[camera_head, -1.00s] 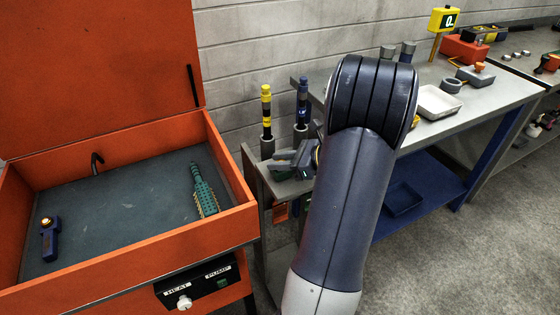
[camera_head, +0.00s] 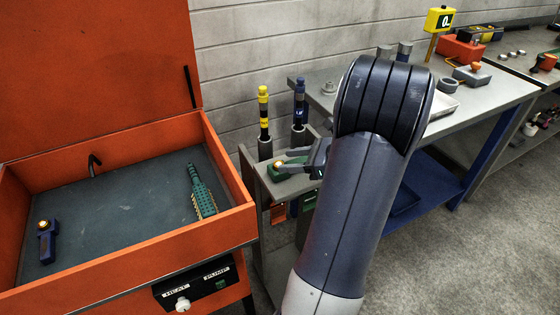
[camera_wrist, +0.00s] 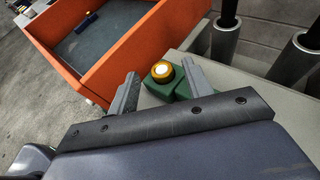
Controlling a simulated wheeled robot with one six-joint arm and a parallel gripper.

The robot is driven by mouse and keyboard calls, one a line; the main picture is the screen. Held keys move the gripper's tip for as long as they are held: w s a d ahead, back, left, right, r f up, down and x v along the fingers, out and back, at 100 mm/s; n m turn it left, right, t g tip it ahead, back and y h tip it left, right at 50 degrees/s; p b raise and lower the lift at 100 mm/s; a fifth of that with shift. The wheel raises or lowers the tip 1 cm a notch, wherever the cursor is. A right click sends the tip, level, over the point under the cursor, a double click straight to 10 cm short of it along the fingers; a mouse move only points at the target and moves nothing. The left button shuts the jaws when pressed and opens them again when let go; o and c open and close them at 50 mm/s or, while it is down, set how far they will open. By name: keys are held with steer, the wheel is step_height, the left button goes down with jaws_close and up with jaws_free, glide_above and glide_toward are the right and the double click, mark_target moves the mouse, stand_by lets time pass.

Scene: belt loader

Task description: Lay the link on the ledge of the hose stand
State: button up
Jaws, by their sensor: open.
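The link (camera_wrist: 167,88), a green block with a round gold knob, lies on the pale grey ledge (camera_wrist: 232,85) of the hose stand. It also shows in the head view (camera_head: 277,167), partly covered by my gripper. My gripper (camera_head: 291,163) is open, low over the ledge. In the wrist view its two fingers (camera_wrist: 160,75) stand apart on either side of the link, and the right finger looks closer to it. Contact cannot be told. The hose stand (camera_head: 250,172) holds a yellow-and-black piece (camera_head: 264,108) and a blue one (camera_head: 299,100) upright in grey cups.
The orange tub (camera_head: 232,222) with raised lid stands left of the ledge. A blue piece with a gold knob (camera_head: 46,240) and a green brush (camera_head: 200,190) lie in it. A grey workbench (camera_head: 490,95) stands right, behind my arm.

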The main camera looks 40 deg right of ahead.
steer(key=v, duration=0.7)
steer(key=shift+s, duration=0.3)
steer(key=shift+d, duration=0.1)
stand_by(0.9)
